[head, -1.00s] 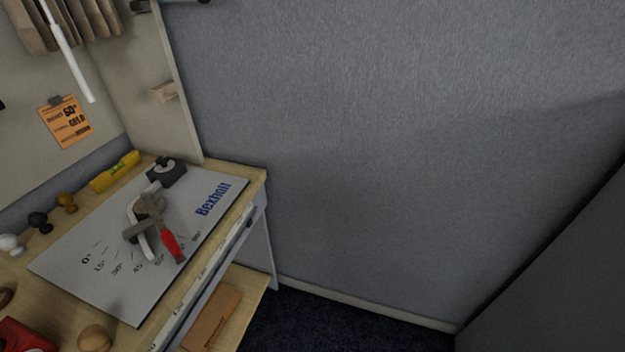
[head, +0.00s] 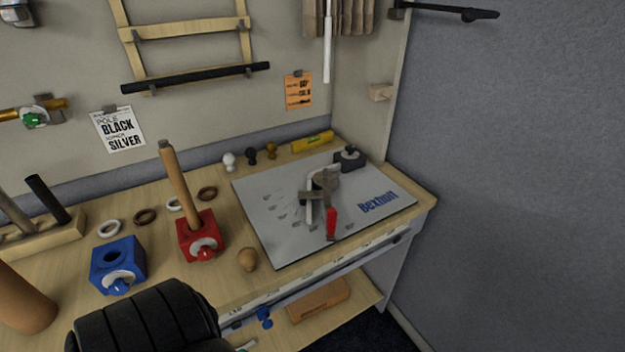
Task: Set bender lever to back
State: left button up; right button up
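The bender (head: 324,181) is a grey metal tool on a pale plate (head: 290,243) with angle marks and blue lettering, at the right end of a wooden workbench. Its lever has a red grip (head: 331,224) that points toward the front edge of the plate. A dark block (head: 349,158) stands at the back of the plate. Neither of my grippers can be made out in the head view, and nothing is seen touching the lever.
A red block with an upright wooden rod (head: 179,188), a blue block (head: 117,263) and a wooden knob (head: 247,259) stand left of the plate. A yellow level (head: 312,141) lies behind it. A black ribbed shape (head: 145,318) fills the bottom left; I cannot tell what it is.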

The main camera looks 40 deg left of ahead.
aim_at(331, 213)
jog(key=l+u, duration=0.1)
jog(key=u, duration=0.4)
jog(key=i+l+u, duration=0.15)
jog(key=u, duration=0.3)
jog(key=l+u, duration=0.1)
jog(key=u, duration=0.4)
jog(key=k+l+z, duration=0.1)
jog(key=l, duration=0.4)
